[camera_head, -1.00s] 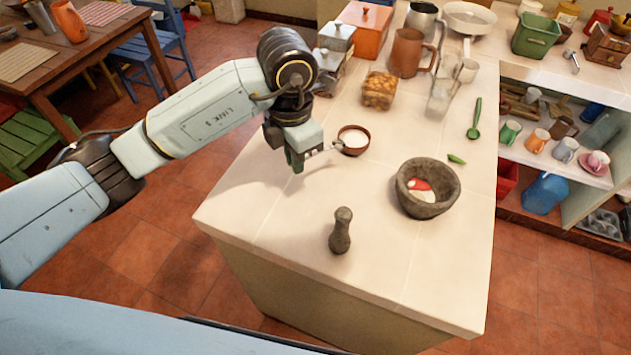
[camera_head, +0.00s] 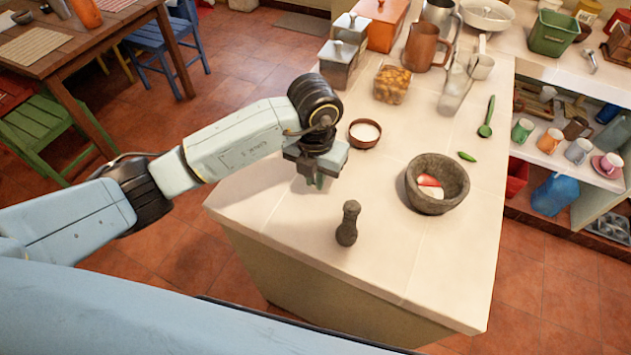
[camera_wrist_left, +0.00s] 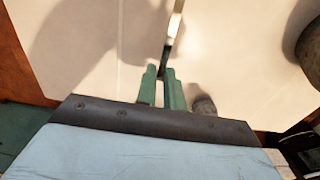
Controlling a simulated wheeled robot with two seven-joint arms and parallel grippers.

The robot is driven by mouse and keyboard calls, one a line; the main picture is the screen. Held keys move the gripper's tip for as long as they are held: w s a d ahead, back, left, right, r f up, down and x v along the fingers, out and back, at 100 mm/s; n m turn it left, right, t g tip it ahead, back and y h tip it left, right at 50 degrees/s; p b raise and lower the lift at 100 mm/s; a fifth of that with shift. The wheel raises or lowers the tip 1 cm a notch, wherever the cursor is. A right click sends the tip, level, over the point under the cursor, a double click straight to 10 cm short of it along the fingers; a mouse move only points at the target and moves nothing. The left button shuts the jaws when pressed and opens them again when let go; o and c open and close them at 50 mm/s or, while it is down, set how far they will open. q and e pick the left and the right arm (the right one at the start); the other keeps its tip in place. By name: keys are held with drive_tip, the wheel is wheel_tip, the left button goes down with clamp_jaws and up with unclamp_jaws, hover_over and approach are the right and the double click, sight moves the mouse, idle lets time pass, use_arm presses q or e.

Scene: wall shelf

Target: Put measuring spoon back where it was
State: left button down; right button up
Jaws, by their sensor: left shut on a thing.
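My left gripper (camera_head: 318,181) hangs over the near left part of the counter (camera_head: 280,222), in front of the small brown bowl (camera_head: 365,132) with white contents. In the left wrist view its green fingers (camera_wrist_left: 161,88) are shut on a thin metallic strip (camera_wrist_left: 174,35), which looks like the measuring spoon's handle. The spoon's bowl end cannot be made out, and the gripper hides the spoon in the head view. A green spoon (camera_head: 487,118) lies apart on the right side of the counter. My right gripper is not in view.
A stone pestle (camera_head: 348,223) stands upright close to the gripper. A stone mortar (camera_head: 437,185) with red and white pieces is to the right.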

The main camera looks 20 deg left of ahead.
use_arm(q)
wheel_tip(320, 180, down, 3)
drive_tip(key=shift+r, duration=0.2)
drive_tip(key=shift+f, duration=0.15)
drive_tip(key=c, duration=1.5)
unclamp_jaws()
